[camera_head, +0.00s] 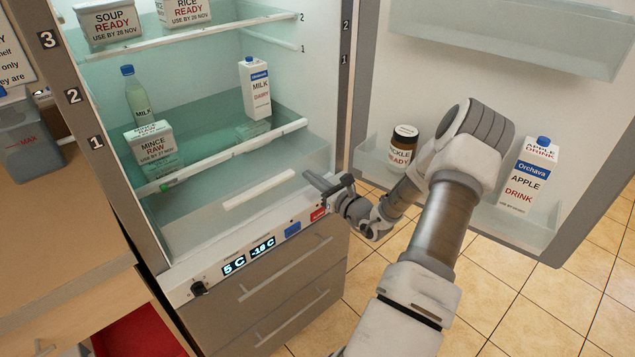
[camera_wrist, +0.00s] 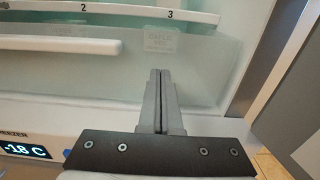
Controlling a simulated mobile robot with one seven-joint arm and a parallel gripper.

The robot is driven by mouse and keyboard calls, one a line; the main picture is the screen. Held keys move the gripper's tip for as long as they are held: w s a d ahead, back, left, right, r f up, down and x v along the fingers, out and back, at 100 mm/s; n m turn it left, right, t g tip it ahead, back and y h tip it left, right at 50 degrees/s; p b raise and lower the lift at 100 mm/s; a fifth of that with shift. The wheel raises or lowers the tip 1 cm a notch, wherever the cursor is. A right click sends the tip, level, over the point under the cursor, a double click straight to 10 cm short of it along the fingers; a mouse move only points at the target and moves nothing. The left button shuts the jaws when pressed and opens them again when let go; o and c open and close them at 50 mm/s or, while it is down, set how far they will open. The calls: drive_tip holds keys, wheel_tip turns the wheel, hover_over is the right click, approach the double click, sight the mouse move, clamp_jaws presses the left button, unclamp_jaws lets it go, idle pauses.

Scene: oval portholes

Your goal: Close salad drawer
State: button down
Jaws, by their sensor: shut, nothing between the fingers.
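The salad drawer (camera_head: 285,165) is a clear, pale green bin at the bottom of the open fridge, under the lowest shelf. Its white handle bar (camera_head: 260,190) runs along the front, and it also shows at the left in the wrist view (camera_wrist: 60,46). A faint printed label (camera_wrist: 160,40) is on the drawer front. I cannot tell exactly how far out the drawer stands. My gripper (camera_head: 308,178) is at the drawer's right front, right of the handle. In the wrist view its fingers (camera_wrist: 160,73) are together, empty, and point at the drawer front below the label; contact is unclear.
The lowest shelf's white edge (camera_head: 235,155) is above the drawer. The control panel (camera_head: 245,255) is below it.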

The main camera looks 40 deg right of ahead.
drive_tip(key=b, duration=0.2)
approach(286, 159)
drive_tip(key=w+a+r, duration=0.3)
drive_tip(key=w+r, duration=0.1)
drive_tip(key=shift+w+a+r, duration=0.3)
drive_tip(key=shift+w+a, duration=0.05)
drive_tip(key=shift+w, duration=0.05)
drive_tip(key=shift+w+r, duration=0.25)
drive_tip(key=shift+r, duration=0.1)
